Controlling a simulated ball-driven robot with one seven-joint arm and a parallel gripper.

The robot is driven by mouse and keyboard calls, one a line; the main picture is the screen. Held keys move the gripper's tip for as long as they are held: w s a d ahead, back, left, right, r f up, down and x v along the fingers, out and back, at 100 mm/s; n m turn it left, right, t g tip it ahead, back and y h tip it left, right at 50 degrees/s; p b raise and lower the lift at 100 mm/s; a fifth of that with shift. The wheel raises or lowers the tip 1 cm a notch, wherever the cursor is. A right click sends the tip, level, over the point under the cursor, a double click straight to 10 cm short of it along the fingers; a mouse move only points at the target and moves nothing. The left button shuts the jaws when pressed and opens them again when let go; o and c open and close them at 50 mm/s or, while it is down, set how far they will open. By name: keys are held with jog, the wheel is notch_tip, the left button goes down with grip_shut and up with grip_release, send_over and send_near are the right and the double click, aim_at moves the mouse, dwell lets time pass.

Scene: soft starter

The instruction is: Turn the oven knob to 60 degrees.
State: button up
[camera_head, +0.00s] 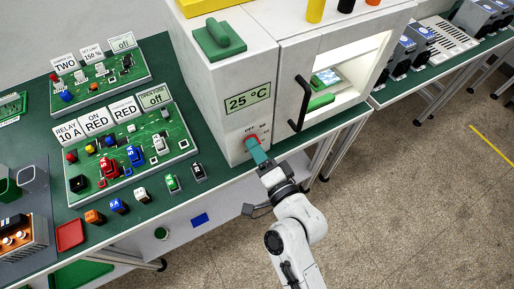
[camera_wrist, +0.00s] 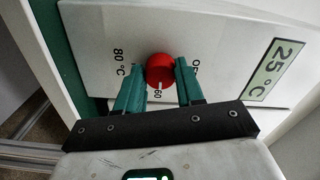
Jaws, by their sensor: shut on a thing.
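The red oven knob (camera_wrist: 160,70) sits on the white oven front. My gripper (camera_wrist: 158,66) has its two teal fingers on either side of it and is shut on it. In the wrist view, "80 °C" is printed left of the knob, "60" below it and a partly hidden "OFF" at the right. A short light mark shows between the knob and "60"; I cannot tell whether it is on the knob. In the head view the knob (camera_head: 250,141) shows just past my gripper (camera_head: 256,151). The oven display (camera_head: 248,99) reads 25 °C.
The oven door frame with a black handle (camera_head: 301,103) stands right of the knob. Circuit boards (camera_head: 131,151) and small coloured parts lie on the green bench at the left. The floor (camera_head: 420,180) at the right is clear.

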dwell(0.4)
jog(key=o, duration=1)
jog(key=shift+o, duration=0.2)
jog(key=b+v, duration=0.4)
jog(key=v, duration=0.7)
jog(key=shift+w, duration=0.15)
